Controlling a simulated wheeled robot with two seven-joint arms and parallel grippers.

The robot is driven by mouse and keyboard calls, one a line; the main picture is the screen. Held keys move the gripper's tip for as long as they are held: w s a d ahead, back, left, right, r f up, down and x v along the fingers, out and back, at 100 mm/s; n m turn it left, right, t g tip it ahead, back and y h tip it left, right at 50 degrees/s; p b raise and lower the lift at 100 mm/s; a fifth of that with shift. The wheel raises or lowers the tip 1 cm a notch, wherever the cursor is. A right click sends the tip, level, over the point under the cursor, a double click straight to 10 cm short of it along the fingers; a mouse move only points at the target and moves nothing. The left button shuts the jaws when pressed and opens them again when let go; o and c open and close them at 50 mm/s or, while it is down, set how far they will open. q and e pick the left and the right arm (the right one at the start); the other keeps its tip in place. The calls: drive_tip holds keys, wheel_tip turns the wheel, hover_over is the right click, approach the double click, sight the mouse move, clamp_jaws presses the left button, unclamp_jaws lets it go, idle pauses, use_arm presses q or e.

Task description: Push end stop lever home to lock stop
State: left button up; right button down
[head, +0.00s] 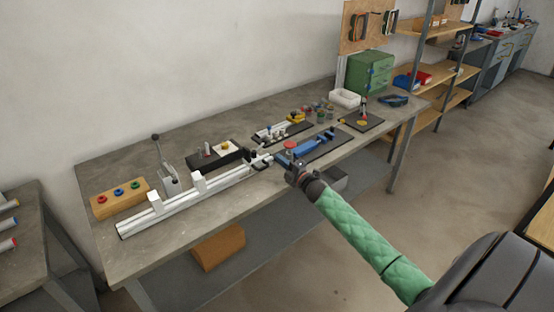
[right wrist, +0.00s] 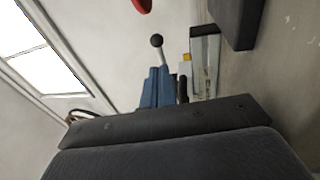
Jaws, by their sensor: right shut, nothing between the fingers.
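A long white rail (head: 190,200) lies along the front of the bench, with a dark fitting (head: 259,163) near its right end. I cannot make out the end stop lever clearly in the head view. In the right wrist view a pale lever with a black ball knob (right wrist: 157,41) stands out of a blue block (right wrist: 158,88); I cannot tell if it is the stop's lever. My right gripper (head: 291,174) is shut and empty, at the bench's front edge beside the rail's right end. Contact is not clear. My left gripper is out of view.
A tall lever with a black knob (head: 156,138) stands behind the rail. A blue fixture (head: 318,143) and a red round part (head: 290,145) are close behind my right gripper. A wooden block with coloured rings (head: 119,197) is at the left. The floor in front is clear.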

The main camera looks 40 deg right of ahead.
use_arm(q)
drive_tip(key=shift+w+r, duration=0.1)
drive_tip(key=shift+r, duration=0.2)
use_arm(e)
drive_tip(key=shift+s, duration=0.2)
drive_tip(key=shift+d+r, duration=0.1)
drive_tip(key=shift+s+d+r+n+g+y, duration=0.4)
drive_tip(key=shift+s+d+r+y, duration=0.1)
drive_tip(key=shift+d+r, duration=0.25)
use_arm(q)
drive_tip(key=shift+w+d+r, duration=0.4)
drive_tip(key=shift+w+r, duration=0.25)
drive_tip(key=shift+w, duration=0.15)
use_arm(e)
drive_tip(key=s+d+r+n+g+y, duration=0.1)
drive_tip(key=s+r+g, duration=0.3)
drive_tip(key=shift+s+d+n+y, duration=0.2)
drive_tip(key=shift+d+n+y, duration=0.1)
drive_tip(key=shift+d, duration=0.05)
drive_tip(key=shift+w, duration=0.1)
